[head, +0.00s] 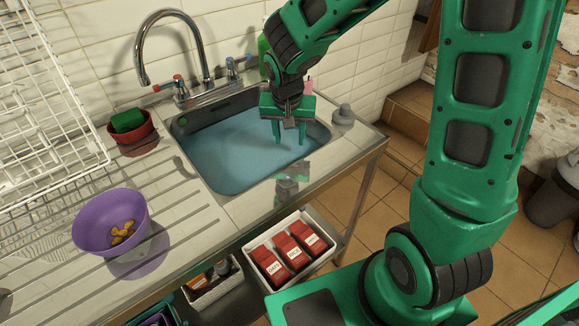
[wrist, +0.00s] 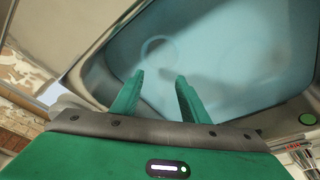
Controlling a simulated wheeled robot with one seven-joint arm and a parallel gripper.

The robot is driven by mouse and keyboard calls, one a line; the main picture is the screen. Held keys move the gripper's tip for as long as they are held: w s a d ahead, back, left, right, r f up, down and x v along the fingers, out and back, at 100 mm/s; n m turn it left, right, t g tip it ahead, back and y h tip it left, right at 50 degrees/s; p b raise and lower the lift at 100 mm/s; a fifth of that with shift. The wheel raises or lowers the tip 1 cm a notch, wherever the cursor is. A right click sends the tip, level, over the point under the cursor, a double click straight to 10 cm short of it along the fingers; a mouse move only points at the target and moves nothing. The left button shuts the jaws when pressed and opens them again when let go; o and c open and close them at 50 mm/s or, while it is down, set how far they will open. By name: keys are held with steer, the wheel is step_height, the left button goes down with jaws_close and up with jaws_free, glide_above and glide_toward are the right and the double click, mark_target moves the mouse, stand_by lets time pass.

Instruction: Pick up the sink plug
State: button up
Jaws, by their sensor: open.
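The steel sink (head: 213,182) holds bluish water, also seen in the wrist view (wrist: 92,72). A faint pale round shape (wrist: 160,50) shows under the water there, just beyond my fingertips. It may be the sink plug in its drain, but the water blurs it. My gripper (head: 289,140) points down over the right part of the sink. It is open and empty; its two green fingers are apart in the wrist view (wrist: 160,75). I cannot tell whether the tips touch the water. A small grey domed thing (head: 343,115) sits on the ledge right of the sink.
The tap (head: 205,65) stands behind the sink, with a green bottle and a pink item near my arm. A red bowl with a green sponge (head: 128,122) is at left. A purple bowl (head: 105,215) and white rack (head: 40,110) occupy the drainer.

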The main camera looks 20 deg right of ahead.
mark_target(290, 158)
steer(key=shift+x, duration=5.5)
steer(key=shift+a, duration=0.1)
steer(key=shift+c, duration=0.6)
steer(key=c, duration=0.8)
